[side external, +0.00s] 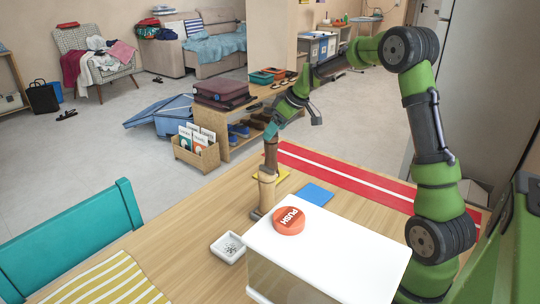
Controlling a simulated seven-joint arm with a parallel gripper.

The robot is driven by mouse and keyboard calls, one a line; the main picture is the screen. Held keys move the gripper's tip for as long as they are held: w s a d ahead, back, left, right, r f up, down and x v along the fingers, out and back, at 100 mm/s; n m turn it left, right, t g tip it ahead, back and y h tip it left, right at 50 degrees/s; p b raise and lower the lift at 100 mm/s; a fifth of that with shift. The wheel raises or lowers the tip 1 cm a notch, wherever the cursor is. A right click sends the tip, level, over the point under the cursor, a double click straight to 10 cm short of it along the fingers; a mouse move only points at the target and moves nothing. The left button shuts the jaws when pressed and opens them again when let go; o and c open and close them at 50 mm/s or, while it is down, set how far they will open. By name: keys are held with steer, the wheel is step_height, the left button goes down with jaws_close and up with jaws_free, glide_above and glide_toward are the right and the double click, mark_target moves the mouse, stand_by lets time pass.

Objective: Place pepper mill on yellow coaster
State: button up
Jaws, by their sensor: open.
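The pepper mill (267,194) is a tall wooden piece with a tan body and what looks like a darker brown upper part. It stands upright near the white box, its base partly hidden. The yellow coaster (284,176) lies flat on the table just behind the mill, which covers part of it. My gripper (294,118) is open above the table, its fingers spread. The left finger shows close to the mill's top in the picture; I cannot tell whether they touch. Nothing shows held between the fingers.
A white box (335,250) with a red PUSH button (289,220) stands at the front of the wooden table. A blue coaster (316,194), a white dish (229,248), a red runner (350,180) and a striped cloth (105,282) lie around it. Bare wood shows at left.

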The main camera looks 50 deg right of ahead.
steer(key=v, duration=0.6)
steer(key=s+a+r+m, duration=0.1)
steer(key=s+a+r, duration=0.25)
steer(key=a, duration=0.35)
steer(key=s+a+r+m, duration=0.1)
steer(key=s+a+r, duration=0.1)
steer(key=s+a, duration=0.4)
steer(key=s+a+f+m+t+y, duration=0.1)
steer(key=s+a+f+m, duration=0.1)
steer(key=s+a, duration=0.9)
steer(key=shift+s+m, duration=0.7)
steer(key=shift+s, duration=0.3)
